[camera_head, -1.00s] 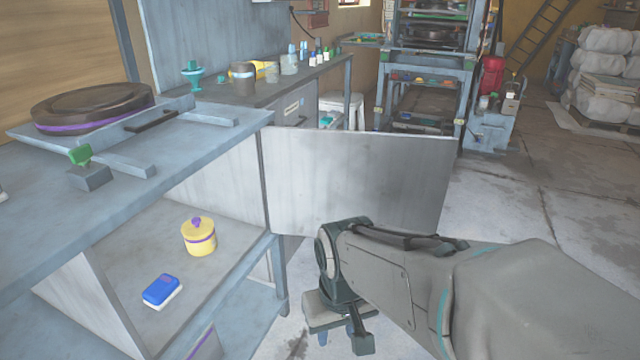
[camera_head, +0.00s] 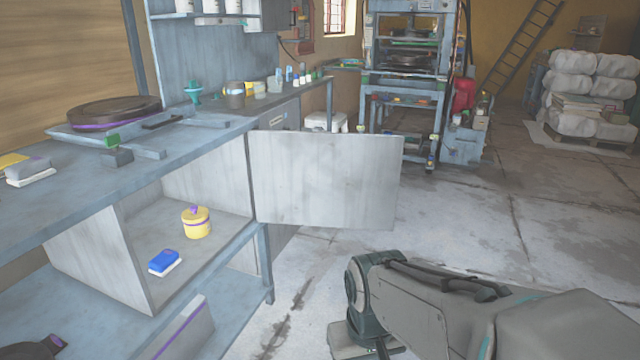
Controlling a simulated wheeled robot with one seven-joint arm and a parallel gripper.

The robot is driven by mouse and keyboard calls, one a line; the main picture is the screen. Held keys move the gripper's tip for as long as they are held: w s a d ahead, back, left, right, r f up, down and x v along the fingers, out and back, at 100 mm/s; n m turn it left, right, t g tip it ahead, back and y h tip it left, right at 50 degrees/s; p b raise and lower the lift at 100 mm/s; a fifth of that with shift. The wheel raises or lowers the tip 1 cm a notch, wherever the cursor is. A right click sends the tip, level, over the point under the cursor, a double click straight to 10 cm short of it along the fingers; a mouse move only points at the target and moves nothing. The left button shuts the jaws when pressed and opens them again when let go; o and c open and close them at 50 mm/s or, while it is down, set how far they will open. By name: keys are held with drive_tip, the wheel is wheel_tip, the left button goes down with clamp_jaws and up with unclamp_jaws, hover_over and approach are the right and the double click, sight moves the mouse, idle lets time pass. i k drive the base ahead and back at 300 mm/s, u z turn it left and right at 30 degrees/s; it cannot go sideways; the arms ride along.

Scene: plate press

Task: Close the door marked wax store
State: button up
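A pale grey door panel (camera_head: 325,182) stands wide open at the right end of the cabinet (camera_head: 132,262) under the bench. Its left edge meets the cabinet front and its free edge points right, over the floor. I see no lettering on the face toward me, so I cannot read its mark. Inside the open compartment are a yellow pot with a purple band (camera_head: 196,223) and a blue and white block (camera_head: 165,262). My gripper (camera_head: 364,346) is low, in front of and below the door, apart from it. The bottom edge of the picture cuts off its fingertips.
The bench top (camera_head: 190,138) carries a dark round plate (camera_head: 115,110) and clamps. Bottles and jars stand on the bench behind the door. A drawer front with a small label (camera_head: 280,120) shows there. Bare floor (camera_head: 470,225) lies to the right.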

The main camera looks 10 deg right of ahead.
sight(326, 179)
drive_tip(key=z, duration=1.2)
drive_tip(key=i, duration=4.65)
drive_tip(key=u, duration=4.7)
drive_tip(key=i, duration=0.45)
drive_tip(key=z, duration=0.1)
